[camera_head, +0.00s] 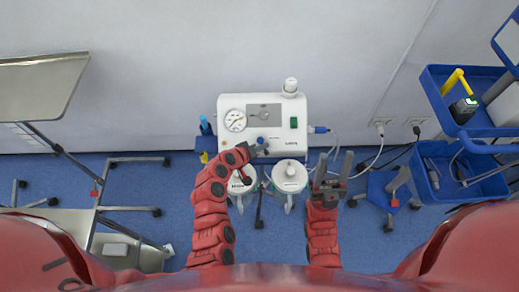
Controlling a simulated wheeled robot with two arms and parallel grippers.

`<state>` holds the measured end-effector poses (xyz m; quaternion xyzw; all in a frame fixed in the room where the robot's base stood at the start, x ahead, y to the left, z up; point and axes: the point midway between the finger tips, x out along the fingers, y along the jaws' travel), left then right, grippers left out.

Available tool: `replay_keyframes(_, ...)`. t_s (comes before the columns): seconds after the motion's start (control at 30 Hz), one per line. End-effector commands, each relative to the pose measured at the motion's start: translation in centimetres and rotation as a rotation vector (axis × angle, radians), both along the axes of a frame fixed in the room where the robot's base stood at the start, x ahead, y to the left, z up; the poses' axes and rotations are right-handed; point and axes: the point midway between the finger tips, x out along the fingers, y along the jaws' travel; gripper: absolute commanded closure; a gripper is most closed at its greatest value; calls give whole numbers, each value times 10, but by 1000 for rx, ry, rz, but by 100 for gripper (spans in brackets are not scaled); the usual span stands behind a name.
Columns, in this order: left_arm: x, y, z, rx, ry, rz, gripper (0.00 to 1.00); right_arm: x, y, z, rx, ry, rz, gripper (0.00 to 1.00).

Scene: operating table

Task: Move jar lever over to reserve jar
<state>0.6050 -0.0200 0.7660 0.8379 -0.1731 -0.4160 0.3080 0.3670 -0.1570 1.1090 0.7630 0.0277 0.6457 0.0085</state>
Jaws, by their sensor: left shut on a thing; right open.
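A white suction unit (284,107) with a round gauge stands against the wall in the middle. Two jars with white lids hang at its front: the left jar (240,185), partly hidden by my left arm, and the right jar (290,176). Which one is the reserve is not marked legibly. My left gripper (258,149) is shut on the jar lever (262,141), a small blue-tipped part at the unit's front between and above the two jars. My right gripper (333,172) is open and empty, just right of the right jar.
A blue cart (440,95) with trays stands at the right. A metal stand with a tray (42,85) is at the left. Hoses and cables (345,165) run from the unit to wall sockets, behind my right gripper.

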Motion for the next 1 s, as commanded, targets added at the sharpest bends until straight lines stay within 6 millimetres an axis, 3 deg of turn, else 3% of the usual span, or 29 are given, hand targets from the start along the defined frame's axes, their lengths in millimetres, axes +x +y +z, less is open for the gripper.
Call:
replay_keyframes(0.33, -1, -4, -2, -86, 4, 120, 100, 0, 0, -10, 0, 0, 0, 50)
replay_keyframes(0.9, 0, -5, -1, -103, 3, 142, 100, 0, 0, -11, 0, 0, 0, 50)
replay_keyframes(0.93, 0, -5, -1, -103, 3, 142, 82, 0, 0, -11, 0, 0, 0, 50)
replay_keyframes(1.0, 0, -5, -1, -103, 3, 142, 74, 0, 0, -11, 0, 0, 0, 50)
